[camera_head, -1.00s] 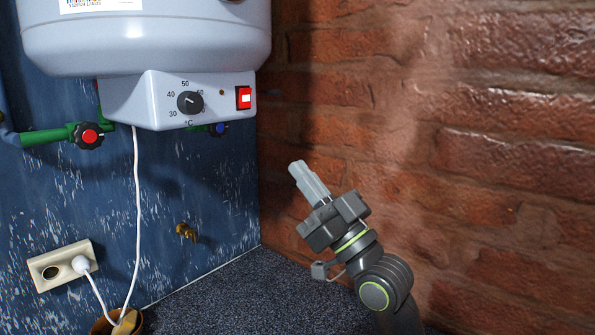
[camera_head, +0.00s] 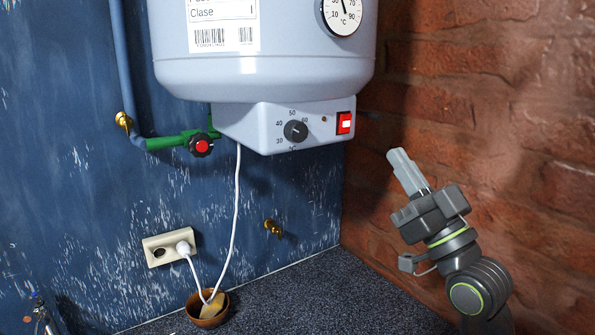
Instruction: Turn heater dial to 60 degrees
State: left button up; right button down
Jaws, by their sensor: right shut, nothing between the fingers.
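The white water heater (camera_head: 265,78) hangs on the blue wall at the top. Its round dark dial (camera_head: 295,131) sits on the control box below the tank, among printed marks from 30 to 60. A pale line shows on the dial, but its exact setting is too small to read. A red switch (camera_head: 345,123) is right of the dial. My right gripper (camera_head: 398,158) is to the right of and a little below the dial, clear of it. Its fingers are together, empty and point up and left. My left gripper is not in view.
A red valve knob (camera_head: 201,145) on a green pipe is left of the control box. A white cable (camera_head: 234,220) hangs below the box. A socket (camera_head: 170,248), a brass tap (camera_head: 273,228) and a brown bowl (camera_head: 207,308) are lower. The brick wall (camera_head: 540,120) is at the right.

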aim_at(295, 131)
jog(key=k+j, duration=0.2)
jog(key=k, duration=0.3)
jog(key=k+j, duration=0.2)
jog(key=k, duration=0.25)
jog(key=k+j, duration=0.25)
jog(key=k, duration=0.25)
